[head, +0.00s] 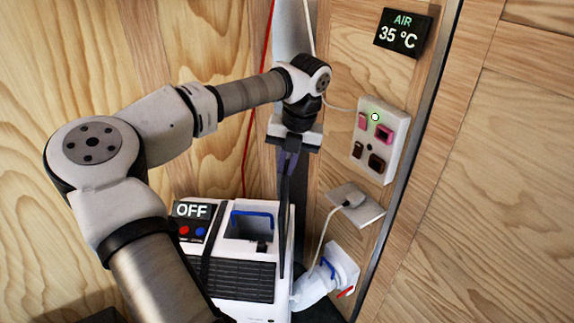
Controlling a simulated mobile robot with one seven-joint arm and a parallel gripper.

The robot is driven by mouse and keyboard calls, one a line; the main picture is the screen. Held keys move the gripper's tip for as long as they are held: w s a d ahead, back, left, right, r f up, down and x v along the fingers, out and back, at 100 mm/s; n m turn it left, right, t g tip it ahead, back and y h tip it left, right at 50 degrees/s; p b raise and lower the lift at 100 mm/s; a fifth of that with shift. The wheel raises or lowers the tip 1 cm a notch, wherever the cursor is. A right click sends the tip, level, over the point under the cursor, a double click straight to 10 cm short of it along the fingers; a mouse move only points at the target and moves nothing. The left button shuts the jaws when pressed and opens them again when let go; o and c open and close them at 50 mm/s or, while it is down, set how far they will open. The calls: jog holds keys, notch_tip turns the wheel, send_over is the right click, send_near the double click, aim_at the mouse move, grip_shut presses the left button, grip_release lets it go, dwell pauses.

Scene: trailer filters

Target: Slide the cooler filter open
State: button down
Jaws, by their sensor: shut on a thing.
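The cooler (246,280) is a white box at the lower middle, with a dark slatted front and an open recess on top. A blue handle (252,213) arches over this recess. Its display (191,210) reads OFF, above a red and a blue button. My gripper (288,166) points down above the cooler's back right corner. It is shut on the upper end of a thin dark upright strip, which looks like the filter (283,225). The strip runs down along the cooler's right edge. The jaws' exact contact is small and dark.
A wall display (403,33) reads AIR 35 °C. Below it is a white switch panel (380,140) with pink and brown switches and a lit green spot. A plug sits in a socket plate (355,204). A white object with a blue handle (328,268) stands close right of the cooler.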

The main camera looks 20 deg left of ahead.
jog(key=shift+w+r, duration=0.15)
jog(key=shift+r, duration=0.15)
jog(key=c, duration=1.5)
grip_release()
jog(key=shift+f, duration=0.1)
jog(key=d+r, duration=0.1)
jog(key=r, duration=0.3)
jog(key=r+b, duration=0.1)
jog(key=r, duration=0.4)
jog(key=d+r+b, duration=0.1)
jog(key=r, duration=0.3)
jog(key=shift+w+d+r, duration=0.25)
jog(key=shift+d+r, duration=0.05)
jog(key=shift+r, duration=0.05)
